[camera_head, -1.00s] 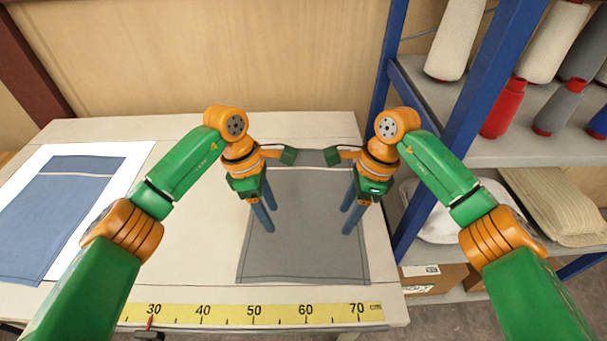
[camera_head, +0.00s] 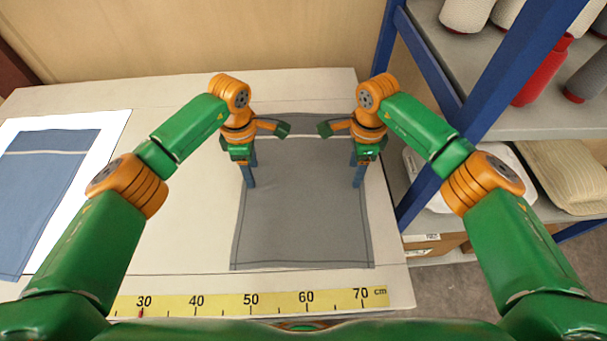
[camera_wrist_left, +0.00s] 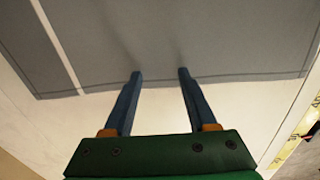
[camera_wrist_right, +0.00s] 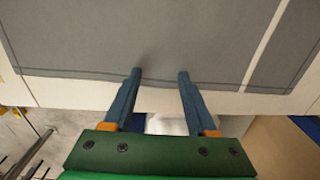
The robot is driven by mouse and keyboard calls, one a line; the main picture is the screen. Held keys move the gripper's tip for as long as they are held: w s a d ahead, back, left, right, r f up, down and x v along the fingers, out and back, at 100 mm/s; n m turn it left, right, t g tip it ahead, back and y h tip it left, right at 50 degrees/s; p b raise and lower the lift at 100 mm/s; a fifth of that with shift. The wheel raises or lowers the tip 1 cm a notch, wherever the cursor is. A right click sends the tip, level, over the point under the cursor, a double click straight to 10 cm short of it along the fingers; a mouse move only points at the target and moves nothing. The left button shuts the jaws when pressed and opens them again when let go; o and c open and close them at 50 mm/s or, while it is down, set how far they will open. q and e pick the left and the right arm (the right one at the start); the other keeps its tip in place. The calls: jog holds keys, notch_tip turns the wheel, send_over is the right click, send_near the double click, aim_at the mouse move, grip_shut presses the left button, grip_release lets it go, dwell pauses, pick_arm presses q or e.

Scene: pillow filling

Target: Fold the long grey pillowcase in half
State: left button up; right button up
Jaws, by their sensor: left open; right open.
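The long grey pillowcase (camera_head: 300,210) lies flat and unfolded on the table, with a pale stripe near its far end. My left gripper (camera_head: 249,186) is open at its left long edge, and my right gripper (camera_head: 358,186) is open at its right long edge. In the left wrist view the fingertips (camera_wrist_left: 160,74) reach just over the hemmed edge of the grey cloth (camera_wrist_left: 200,40). In the right wrist view the fingertips (camera_wrist_right: 160,74) stand likewise at the opposite edge of the cloth (camera_wrist_right: 130,35). Neither gripper holds cloth.
A yellow centimetre ruler (camera_head: 250,301) runs along the table's front edge. A blue pillowcase on a white sheet (camera_head: 100,130) lies at the left. A blue-framed shelf (camera_head: 435,75) with thread cones and cushions stands close at the right. The table (camera_head: 180,230) is bare left of the grey cloth.

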pick_arm(q)
jog(key=shift+s, duration=0.1)
pick_arm(e)
jog(key=shift+s, duration=0.1)
pick_arm(q)
jog(key=shift+s, duration=0.1)
pick_arm(e)
jog(key=shift+s, duration=0.1)
pick_arm(q)
jog(key=shift+f, duration=0.1)
jog(key=shift+c, duration=0.2)
pick_arm(e)
jog(key=shift+f, duration=0.15)
jog(key=shift+c, duration=0.2)
pick_arm(q)
jog(key=shift+s, duration=0.1)
jog(key=shift+c, duration=0.9)
pick_arm(e)
jog(key=shift+s, duration=0.1)
jog(key=shift+c, duration=0.9)
pick_arm(q)
grip_shut()
pick_arm(e)
grip_shut()
